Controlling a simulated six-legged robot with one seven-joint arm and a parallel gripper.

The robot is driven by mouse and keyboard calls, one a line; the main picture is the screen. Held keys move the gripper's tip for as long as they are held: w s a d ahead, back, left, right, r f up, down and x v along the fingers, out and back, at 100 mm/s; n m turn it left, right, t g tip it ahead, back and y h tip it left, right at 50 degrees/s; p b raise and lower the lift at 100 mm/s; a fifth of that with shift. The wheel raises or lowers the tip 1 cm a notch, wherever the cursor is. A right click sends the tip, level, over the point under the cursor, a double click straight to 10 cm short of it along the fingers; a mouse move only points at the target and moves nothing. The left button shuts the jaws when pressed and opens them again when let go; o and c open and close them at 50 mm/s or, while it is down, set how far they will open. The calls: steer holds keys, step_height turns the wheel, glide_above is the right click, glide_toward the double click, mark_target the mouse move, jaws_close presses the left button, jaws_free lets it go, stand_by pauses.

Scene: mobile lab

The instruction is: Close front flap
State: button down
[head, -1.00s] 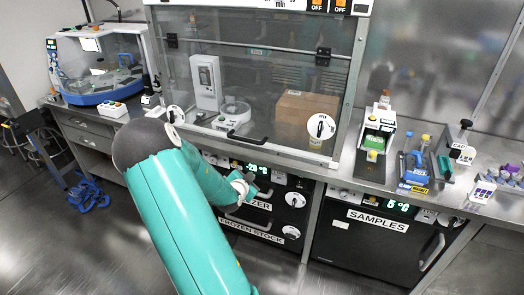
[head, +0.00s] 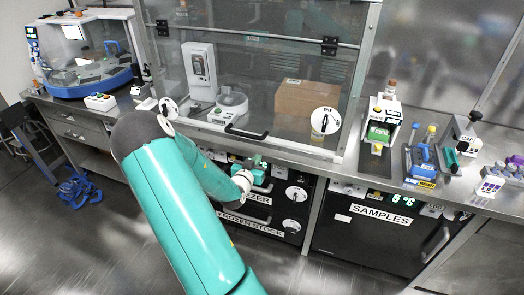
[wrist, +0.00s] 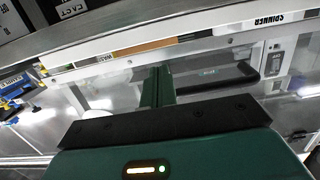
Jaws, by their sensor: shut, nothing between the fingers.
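The front flap (head: 262,75) is a clear panel on the front of the hood, hung from hinges on a horizontal bar. It hangs down, with a black handle (head: 245,132) near its lower edge. I cannot tell whether it sits fully against the frame. My gripper (head: 257,162) is shut and empty, below the handle in front of the freezer face. In the wrist view the gripper (wrist: 157,86) points toward clear panelling, with a dark bar that looks like the handle (wrist: 215,77) beside it. Contact cannot be judged.
White round knobs flank the flap; the right one (head: 324,121) reads OPEN. A cardboard box (head: 307,98) and a white device (head: 199,72) stand behind the panel. The freezer (head: 262,205) and samples fridge (head: 370,228) are under the counter. Racks (head: 422,162) stand at right.

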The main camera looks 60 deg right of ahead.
steer(key=d, duration=0.4)
steer(key=d+f, duration=0.1)
steer(key=d, duration=0.1)
steer(key=shift+w+d, duration=0.25)
steer(key=shift+w, duration=0.05)
steer(key=shift+d, duration=0.1)
